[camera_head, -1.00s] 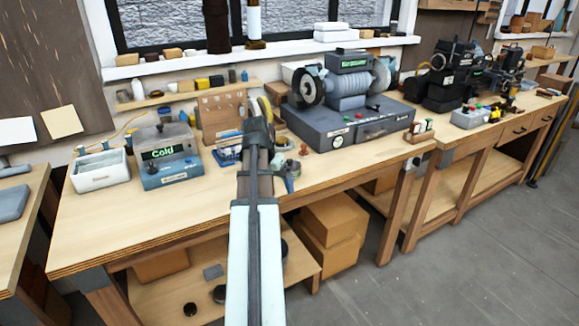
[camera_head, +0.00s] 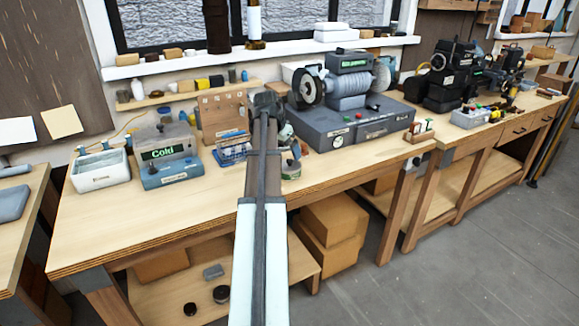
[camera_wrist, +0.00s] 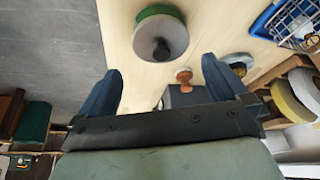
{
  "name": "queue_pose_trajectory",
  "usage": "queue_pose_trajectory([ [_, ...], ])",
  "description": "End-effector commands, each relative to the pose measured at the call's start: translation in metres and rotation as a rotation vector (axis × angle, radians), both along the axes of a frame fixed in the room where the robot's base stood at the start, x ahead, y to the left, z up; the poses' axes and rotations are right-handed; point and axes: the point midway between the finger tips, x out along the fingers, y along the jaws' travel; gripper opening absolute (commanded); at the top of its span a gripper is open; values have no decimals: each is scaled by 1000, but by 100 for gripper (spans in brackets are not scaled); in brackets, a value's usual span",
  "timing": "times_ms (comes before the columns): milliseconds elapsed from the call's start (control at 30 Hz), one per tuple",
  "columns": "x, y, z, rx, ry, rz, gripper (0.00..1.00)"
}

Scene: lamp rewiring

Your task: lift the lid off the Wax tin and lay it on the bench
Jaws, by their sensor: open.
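The round tin (camera_wrist: 159,32), with a green side, a grey lid and a dark knob, stands on the bench (camera_wrist: 118,20) in the wrist view. I cannot read a label on it. It also shows in the head view (camera_head: 291,170), just right of my arm. My gripper (camera_wrist: 160,65) is open and empty, its two dark blue fingers spread apart. In the wrist picture the tin appears beyond the fingertips, and they do not touch it. In the head view my gripper (camera_head: 267,103) is mostly hidden behind my own arm.
A small red-brown knobbed thing (camera_wrist: 184,76) stands near the tin. A blue wire basket (camera_head: 232,149) is left of my arm, and a grinder (camera_head: 347,100) stands behind to the right. The bench front (camera_head: 185,215) left of my arm is clear.

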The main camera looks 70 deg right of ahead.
Motion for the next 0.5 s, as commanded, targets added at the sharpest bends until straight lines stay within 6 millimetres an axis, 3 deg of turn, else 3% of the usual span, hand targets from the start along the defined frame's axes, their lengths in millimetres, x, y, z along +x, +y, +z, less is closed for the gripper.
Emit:
queue_pose_trajectory([
  [500,-3,-11,-31,2,0,0,100],
])
